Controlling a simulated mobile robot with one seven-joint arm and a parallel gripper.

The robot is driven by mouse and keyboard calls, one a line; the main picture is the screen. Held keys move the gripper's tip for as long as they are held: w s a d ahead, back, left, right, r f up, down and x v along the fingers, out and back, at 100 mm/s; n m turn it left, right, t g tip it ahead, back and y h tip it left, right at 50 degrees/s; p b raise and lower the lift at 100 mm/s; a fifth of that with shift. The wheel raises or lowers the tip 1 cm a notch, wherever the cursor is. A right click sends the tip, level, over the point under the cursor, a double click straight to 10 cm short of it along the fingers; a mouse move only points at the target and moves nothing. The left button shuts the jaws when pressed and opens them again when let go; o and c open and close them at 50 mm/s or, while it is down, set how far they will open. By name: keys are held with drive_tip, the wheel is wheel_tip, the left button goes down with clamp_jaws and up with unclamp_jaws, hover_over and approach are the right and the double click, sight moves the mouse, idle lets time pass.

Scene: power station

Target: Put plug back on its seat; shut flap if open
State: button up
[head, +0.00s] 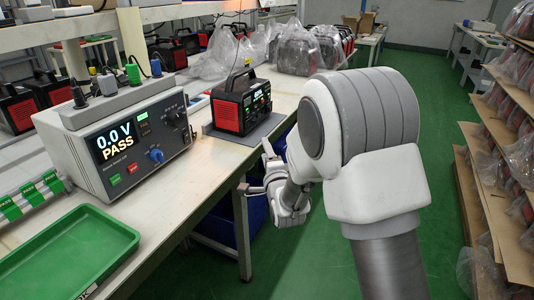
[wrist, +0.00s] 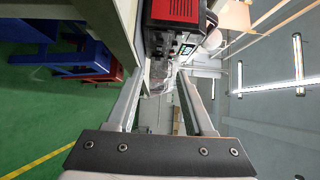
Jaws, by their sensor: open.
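A black and red power station (head: 241,103) with a lit display stands upright on a dark mat on the bench; part of it shows turned sideways at the top of the wrist view (wrist: 178,22). Several plugs stand along the top of the grey tester: a dark one (head: 79,98), a grey one (head: 107,83), a green one (head: 133,73) and a blue one (head: 156,67). I cannot tell which plug is the task's, nor make out a flap. My gripper (wrist: 165,82) is open and empty, at the bench edge beside the power station, apart from it.
The grey tester (head: 120,145) reads "0.0 V PASS". An empty green tray (head: 75,250) lies at the front left. Bagged units (head: 300,50) stand further back on the bench. A blue bin (head: 225,210) is below the bench edge. Shelves line the right; the green floor between is clear.

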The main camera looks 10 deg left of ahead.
drive_tip(key=shift+s, duration=0.25)
idle(0.3)
drive_tip(key=s+d+r+n+g+h, duration=0.2)
drive_tip(key=s+d+r+n+g, duration=0.15)
drive_tip(key=s+d, duration=0.2)
drive_tip(key=s+d+r+n+g+h, duration=0.1)
drive_tip(key=s+d+r+n+g, duration=0.15)
drive_tip(key=s+d+r, duration=0.35)
drive_tip(key=s+d+f+n+g+h, duration=0.1)
drive_tip(key=s+d+n+g, duration=0.4)
drive_tip(key=s, duration=0.8)
drive_tip(key=s+d+f+n+h, duration=0.1)
drive_tip(key=s+d+n+h, duration=0.15)
drive_tip(key=s+d, duration=0.65)
drive_tip(key=s+a+r+p, duration=0.1)
drive_tip(key=r+p, duration=1.3)
drive_tip(key=s+a+r+p, duration=0.2)
drive_tip(key=r+p, duration=1.2)
drive_tip(key=shift+r+n+g+y+p, duration=0.2)
drive_tip(key=shift+n+g+y+p, duration=0.1)
drive_tip(key=shift+n+y, duration=0.15)
